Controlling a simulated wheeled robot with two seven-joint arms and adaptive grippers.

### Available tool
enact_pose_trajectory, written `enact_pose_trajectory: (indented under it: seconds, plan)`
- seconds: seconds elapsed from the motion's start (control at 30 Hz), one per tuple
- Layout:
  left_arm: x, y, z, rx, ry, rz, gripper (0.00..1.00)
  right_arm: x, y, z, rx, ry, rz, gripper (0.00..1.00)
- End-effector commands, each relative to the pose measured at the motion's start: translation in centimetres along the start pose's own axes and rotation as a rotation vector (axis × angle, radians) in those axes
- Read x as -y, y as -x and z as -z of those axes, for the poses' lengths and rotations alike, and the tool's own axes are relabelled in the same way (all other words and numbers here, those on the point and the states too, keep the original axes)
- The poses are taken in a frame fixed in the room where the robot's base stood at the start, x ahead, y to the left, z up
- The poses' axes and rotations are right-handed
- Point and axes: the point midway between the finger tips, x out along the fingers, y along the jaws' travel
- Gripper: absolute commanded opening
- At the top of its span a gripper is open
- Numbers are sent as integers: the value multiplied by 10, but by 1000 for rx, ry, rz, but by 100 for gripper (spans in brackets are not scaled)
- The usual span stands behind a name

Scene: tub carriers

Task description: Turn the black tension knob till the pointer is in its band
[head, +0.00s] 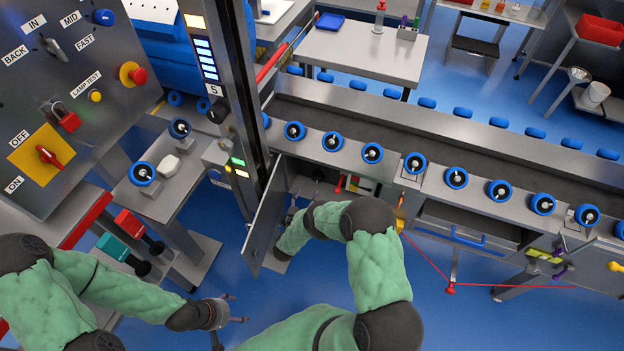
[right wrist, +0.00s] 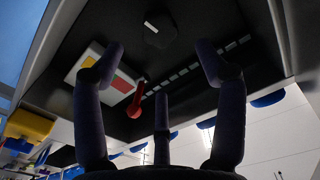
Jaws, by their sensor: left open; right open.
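In the right wrist view a black knob (right wrist: 158,30) with a short white mark sits on a dark panel at the top. Below it to the left is a white plate (right wrist: 98,68) with yellow and red bands; I cannot make out a pointer on it. My right gripper (right wrist: 162,70) is open and empty, its fingers spread below the knob and apart from it. My left gripper (head: 236,309) is open and empty above the blue floor.
The cabinet's grey door (head: 268,218) stands open close to my right arm. A red lever (right wrist: 136,101) hangs beside the banded plate. A red cord (head: 425,258) runs below the conveyor (head: 420,140). A control panel (head: 85,75) stands at the left.

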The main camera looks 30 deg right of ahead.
Motion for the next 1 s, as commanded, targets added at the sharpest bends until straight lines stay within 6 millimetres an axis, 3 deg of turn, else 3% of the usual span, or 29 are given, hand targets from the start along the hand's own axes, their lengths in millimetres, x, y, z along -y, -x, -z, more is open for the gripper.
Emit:
enact_pose_trajectory:
  seconds: [0.3,0.5,0.7,1.0]
  plan:
    - [6,-17,0,0,0,0,72,0,-56,-1,-3,-3,-1,72]
    - [9,-25,1,0,0,0,72,0,-84,-2,0,-1,0,72]
    - [10,-28,1,0,0,0,72,1,-96,-1,1,-1,2,72]
    - [10,-28,1,0,0,0,72,1,-98,0,1,-1,2,72]
